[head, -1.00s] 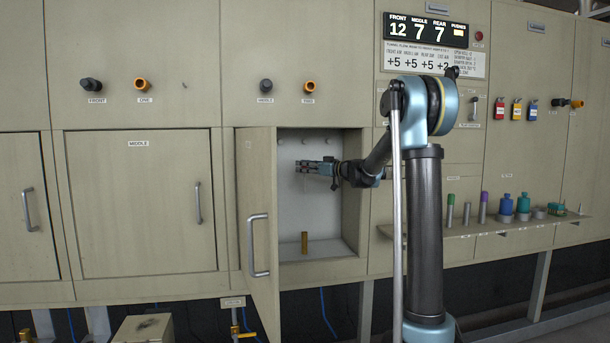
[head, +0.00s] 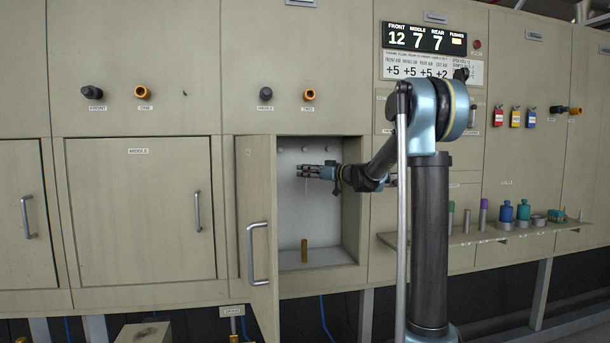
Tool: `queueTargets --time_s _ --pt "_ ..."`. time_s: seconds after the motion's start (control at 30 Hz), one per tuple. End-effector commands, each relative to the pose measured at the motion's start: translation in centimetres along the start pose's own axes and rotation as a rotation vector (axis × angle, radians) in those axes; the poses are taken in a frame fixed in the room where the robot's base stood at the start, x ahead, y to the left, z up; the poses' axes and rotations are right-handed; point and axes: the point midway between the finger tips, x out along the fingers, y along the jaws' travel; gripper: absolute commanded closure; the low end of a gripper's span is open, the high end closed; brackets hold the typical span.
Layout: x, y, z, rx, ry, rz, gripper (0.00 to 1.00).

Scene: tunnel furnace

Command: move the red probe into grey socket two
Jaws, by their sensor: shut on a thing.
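My gripper (head: 305,171) reaches in from the right, inside the open compartment (head: 350,215), in front of its pale back wall. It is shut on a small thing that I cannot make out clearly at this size. A thin pale line hangs straight down below the fingertips. I cannot pick out the red probe with certainty. Small grey round spots, possibly sockets, show on the back wall just above the gripper; the middle spot (head: 305,149) is nearest. No number is readable beside them. An orange-ringed fitting (head: 309,95) sits on the panel above the compartment.
The compartment door (head: 257,205) stands open on the left. A brass block (head: 304,250) stands on the compartment floor. A shelf (head: 470,235) at right holds several coloured cylinders and bottles.

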Motion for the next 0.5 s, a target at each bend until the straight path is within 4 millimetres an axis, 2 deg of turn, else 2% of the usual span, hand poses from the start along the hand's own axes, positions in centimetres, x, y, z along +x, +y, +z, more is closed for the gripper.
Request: queueTargets --time_s 0.5 --pt "-4.2 -4.2 0.0 0.000 0.000 -0.001 1.00"
